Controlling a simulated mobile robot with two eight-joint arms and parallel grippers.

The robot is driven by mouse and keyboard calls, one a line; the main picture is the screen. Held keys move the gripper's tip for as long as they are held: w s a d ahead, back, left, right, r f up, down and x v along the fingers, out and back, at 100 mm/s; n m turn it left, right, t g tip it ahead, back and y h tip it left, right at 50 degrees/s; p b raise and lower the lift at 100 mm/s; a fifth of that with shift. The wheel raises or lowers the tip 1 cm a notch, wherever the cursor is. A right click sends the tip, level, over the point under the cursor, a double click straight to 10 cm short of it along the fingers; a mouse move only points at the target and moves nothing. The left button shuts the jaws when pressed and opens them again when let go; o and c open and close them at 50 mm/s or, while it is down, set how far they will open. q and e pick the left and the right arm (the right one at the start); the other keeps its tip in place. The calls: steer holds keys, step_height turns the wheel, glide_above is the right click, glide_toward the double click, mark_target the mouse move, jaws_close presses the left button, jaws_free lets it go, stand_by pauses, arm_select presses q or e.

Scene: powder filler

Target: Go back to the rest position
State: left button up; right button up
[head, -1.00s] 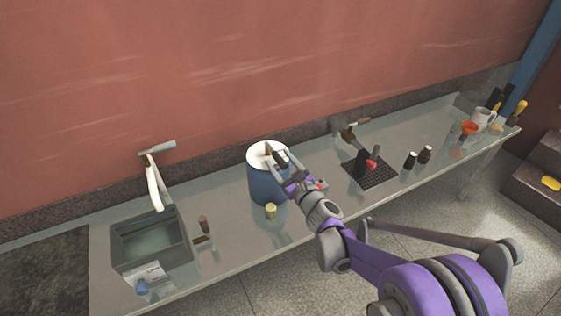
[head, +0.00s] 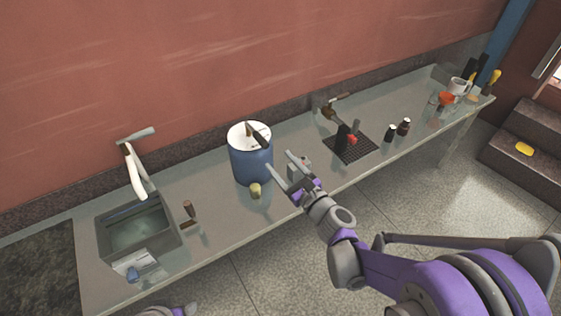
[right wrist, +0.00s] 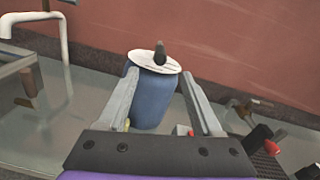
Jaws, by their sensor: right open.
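My right gripper (head: 280,168) is open and empty. It is just in front and to the right of the blue container (head: 252,166), apart from it. The container has a white lid (head: 240,134) with a dark handle on top. In the right wrist view the two fingers are spread, with the blue container (right wrist: 154,98) and its white lid (right wrist: 140,60) showing between and beyond them. A bit of purple and grey at the bottom edge of the head view may be my left arm; its gripper does not show.
A sink (head: 137,232) with a white tap (head: 135,172) is at the left of the counter. A small yellowish cylinder (head: 255,190) stands before the container. A black grate (head: 352,148), dark bottles (head: 404,126) and a mug (head: 459,86) are to the right.

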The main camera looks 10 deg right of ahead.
steer(key=s+a+f+n+g+y, duration=0.1)
steer(key=s+a+n+g, duration=0.2)
steer(key=s+n, duration=0.4)
steer(key=s+a+f+n+g, duration=0.1)
steer(key=s+a+n+g, duration=0.3)
steer(key=n, duration=0.5)
steer(key=s+d+f+n+g+h, duration=0.2)
steer(key=s+d+f+n+h, duration=0.1)
steer(key=s+d+n, duration=0.4)
steer(key=s+d+f+n+g+h, duration=0.35)
steer(key=s+n, duration=0.25)
steer(key=s, duration=0.4)
arm_select(q)
step_height(320, 180, up, 17)
steer(key=w+p, duration=0.2)
steer(key=p, duration=1.3)
steer(key=shift+f+t, duration=0.2)
steer(key=shift+t, duration=0.2)
arm_select(e)
step_height(320, 180, up, 16)
steer(key=w+d+t, duration=0.1)
steer(key=shift+w+d+n+h, duration=0.25)
steer(key=shift+d+n+h, duration=0.05)
steer(key=shift+h, duration=0.15)
